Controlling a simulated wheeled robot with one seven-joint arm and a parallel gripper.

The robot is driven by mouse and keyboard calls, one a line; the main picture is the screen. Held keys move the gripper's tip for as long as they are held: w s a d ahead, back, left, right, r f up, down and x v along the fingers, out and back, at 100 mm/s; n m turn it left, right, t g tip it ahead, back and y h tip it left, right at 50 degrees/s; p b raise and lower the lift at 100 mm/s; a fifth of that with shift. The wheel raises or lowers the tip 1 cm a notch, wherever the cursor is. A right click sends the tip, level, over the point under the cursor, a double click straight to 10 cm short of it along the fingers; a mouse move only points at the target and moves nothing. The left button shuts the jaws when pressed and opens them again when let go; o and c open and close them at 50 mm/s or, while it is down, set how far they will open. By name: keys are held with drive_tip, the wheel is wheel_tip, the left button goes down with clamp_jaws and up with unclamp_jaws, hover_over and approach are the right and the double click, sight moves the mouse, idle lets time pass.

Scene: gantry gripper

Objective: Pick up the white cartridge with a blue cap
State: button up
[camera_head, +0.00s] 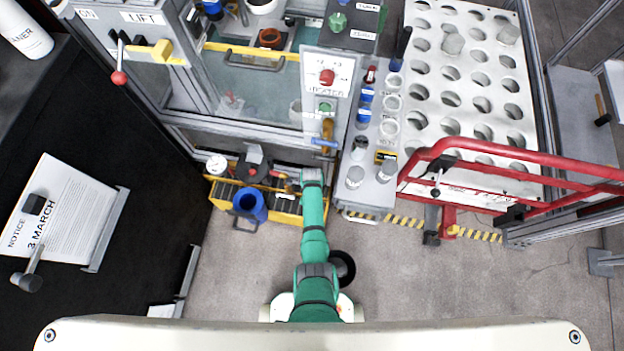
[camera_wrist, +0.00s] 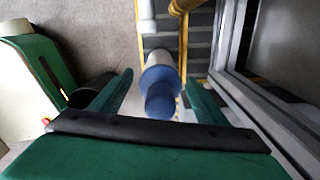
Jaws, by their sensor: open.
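In the wrist view, a cylinder with a blue end and a paler blue-white body (camera_wrist: 160,77), which looks like the cartridge with the blue cap, shows between my two green fingers. My gripper (camera_wrist: 159,88) is open, with a finger on either side of it; no contact is visible. In the head view, my gripper (camera_head: 312,178) is over the right end of a yellow-framed tray (camera_head: 284,218). From there my arm hides what lies under it, and I cannot pick out this cartridge.
The gantry frame with a heater panel (camera_head: 327,79) rises behind. A shelf to the right holds blue and white containers (camera_head: 365,95). A red rail (camera_head: 500,150) stands further right. The floor in front is mostly clear.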

drive_tip(key=c, duration=1)
drive_tip(key=shift+c, duration=0.2)
drive_tip(key=shift+r, duration=0.15)
